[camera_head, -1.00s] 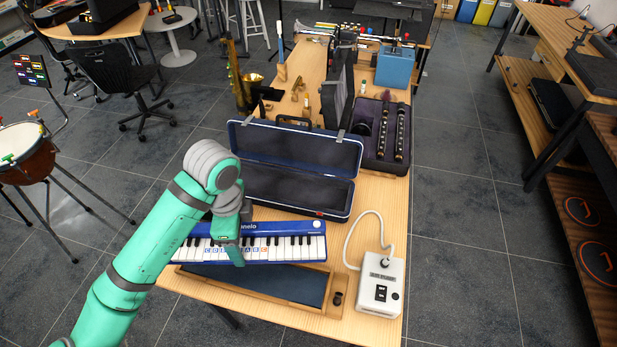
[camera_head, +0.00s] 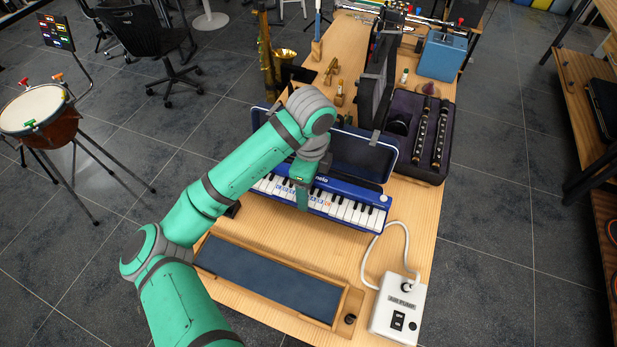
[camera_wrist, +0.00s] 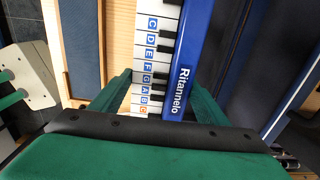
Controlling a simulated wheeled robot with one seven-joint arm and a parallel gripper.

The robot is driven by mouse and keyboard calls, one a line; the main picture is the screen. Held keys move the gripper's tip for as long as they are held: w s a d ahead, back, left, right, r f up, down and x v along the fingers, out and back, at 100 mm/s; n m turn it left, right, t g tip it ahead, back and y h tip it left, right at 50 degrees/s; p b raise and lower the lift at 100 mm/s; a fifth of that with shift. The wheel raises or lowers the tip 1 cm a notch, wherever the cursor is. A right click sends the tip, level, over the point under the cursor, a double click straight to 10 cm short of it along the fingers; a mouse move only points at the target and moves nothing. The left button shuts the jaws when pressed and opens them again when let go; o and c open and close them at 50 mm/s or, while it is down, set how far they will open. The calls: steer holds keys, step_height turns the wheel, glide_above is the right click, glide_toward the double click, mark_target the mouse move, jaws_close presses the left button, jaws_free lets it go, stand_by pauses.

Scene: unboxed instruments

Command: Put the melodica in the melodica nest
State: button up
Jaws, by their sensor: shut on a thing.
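My gripper (camera_head: 303,190) is shut across the melodica (camera_head: 345,208), a blue instrument with black and white keys. In the wrist view, the melodica (camera_wrist: 190,60) lies between the two green fingers (camera_wrist: 163,95). The open dark blue case (camera_head: 362,158) stands just behind the melodica, which hides most of its lower half. The case also shows to the right in the wrist view (camera_wrist: 238,60). A shallow wooden tray with a dark blue bed (camera_head: 270,283) lies empty in front. I cannot tell from the labels which one is the nest.
A white air-pump box (camera_head: 398,312) with a pale hose stands at the table's front right. A dark case with flute-like pieces (camera_head: 446,115) lies behind. A black upright case (camera_head: 377,85) and a blue box (camera_head: 443,55) stand farther back. Bare wood lies between tray and melodica.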

steer(key=w+f, duration=0.2)
steer(key=w, duration=0.1)
steer(key=w+f, duration=0.6)
steer(key=shift+w+a, duration=0.3)
steer(key=shift+a, duration=0.1)
steer(key=shift+w+f, duration=0.25)
steer(key=shift+f, duration=1.5)
steer(key=shift+f, duration=0.1)
steer(key=o, duration=1.4)
